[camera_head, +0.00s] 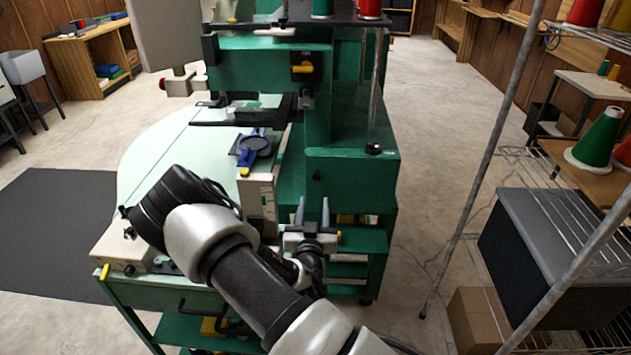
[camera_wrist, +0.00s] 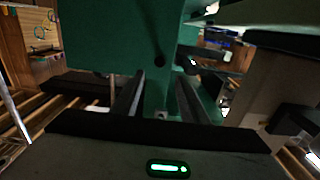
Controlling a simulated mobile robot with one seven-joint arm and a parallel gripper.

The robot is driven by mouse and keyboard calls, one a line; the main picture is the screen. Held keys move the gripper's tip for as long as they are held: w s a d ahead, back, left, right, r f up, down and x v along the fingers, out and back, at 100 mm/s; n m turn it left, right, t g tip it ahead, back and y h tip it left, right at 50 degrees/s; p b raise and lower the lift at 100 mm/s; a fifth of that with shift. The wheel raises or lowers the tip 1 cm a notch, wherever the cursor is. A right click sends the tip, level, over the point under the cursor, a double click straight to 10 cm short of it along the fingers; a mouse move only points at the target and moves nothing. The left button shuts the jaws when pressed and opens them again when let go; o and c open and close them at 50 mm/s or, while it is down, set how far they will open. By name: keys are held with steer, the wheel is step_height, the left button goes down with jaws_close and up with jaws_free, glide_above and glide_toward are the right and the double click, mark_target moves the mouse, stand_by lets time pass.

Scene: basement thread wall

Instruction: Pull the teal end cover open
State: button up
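The teal end cover seems to be the boxy green end (camera_head: 352,188) of the machine, in the middle of the head view. A small dark round spot (camera_head: 317,176) shows on its near face. In the wrist view the green face (camera_wrist: 105,40) fills the upper middle, with a dark spot (camera_wrist: 158,61) on it. My gripper (camera_head: 312,203) is in front of this face, below the spot, with its fingers pointing towards the machine. In the wrist view the two fingers (camera_wrist: 160,80) stand apart with nothing between them. Whether a fingertip touches the face cannot be told.
The pale green worktable (camera_head: 150,165) and a cream box (camera_head: 258,197) are left of my gripper. Green shelves (camera_head: 348,270) lie below the cover. A wire rack (camera_head: 487,145) with a dark bin (camera_head: 540,250) stands at right. Bare floor (camera_head: 425,160) lies between machine and rack.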

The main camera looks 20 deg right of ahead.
mark_target(317, 178)
steer(key=x, duration=1.2)
steer(key=shift+c, duration=0.2)
jaws_close()
